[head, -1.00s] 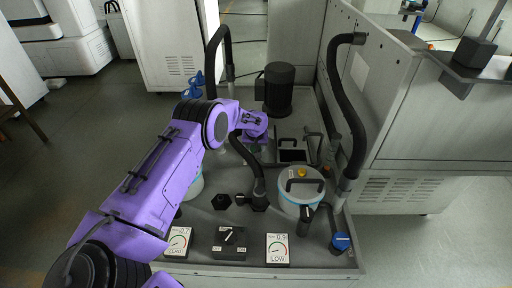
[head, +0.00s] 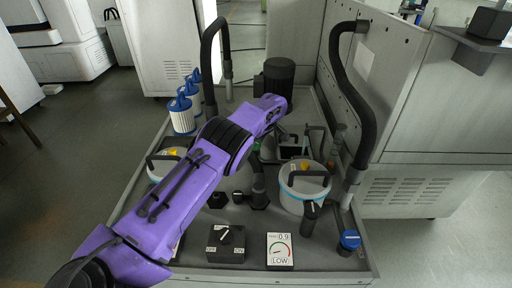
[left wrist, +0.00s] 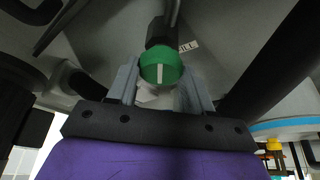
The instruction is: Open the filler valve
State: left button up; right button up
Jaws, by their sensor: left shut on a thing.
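The filler valve's green round knob (left wrist: 161,65), with a white line on it, sits between the fingers of my left gripper (left wrist: 160,80) in the left wrist view. The line runs up and down in that picture. The gripper is shut on the knob. A dark stem or pipe (left wrist: 160,31) lies behind the knob, and a partly covered white label (left wrist: 188,46) is beside it. In the head view, only a bit of green (head: 257,146) shows below my purple left wrist, and the fingertips are mostly hidden. My right gripper is not in view.
A white canister (head: 304,190) with a handle stands right of the valve. A black motor (head: 279,82) is behind. Black hoses (head: 350,100) rise at both sides. Blue-topped filters (head: 182,112) stand left.

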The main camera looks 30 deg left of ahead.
pick_arm(q)
jog(key=shift+w+n+g+b, duration=0.15)
jog(key=shift+n+g+b, duration=0.15)
jog(key=shift+n+b, duration=0.65)
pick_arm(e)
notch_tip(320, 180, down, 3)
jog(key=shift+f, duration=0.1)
pick_arm(q)
jog(key=shift+r, duration=0.1)
jog(key=o, duration=1)
jog(key=shift+o, duration=0.2)
jog(key=shift+r, duration=0.1)
jog(key=p+v, duration=0.1)
jog(key=v, duration=0.9)
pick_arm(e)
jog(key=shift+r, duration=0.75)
pick_arm(q)
jog(key=shift+w+r, duration=0.1)
jog(key=shift+r, duration=0.05)
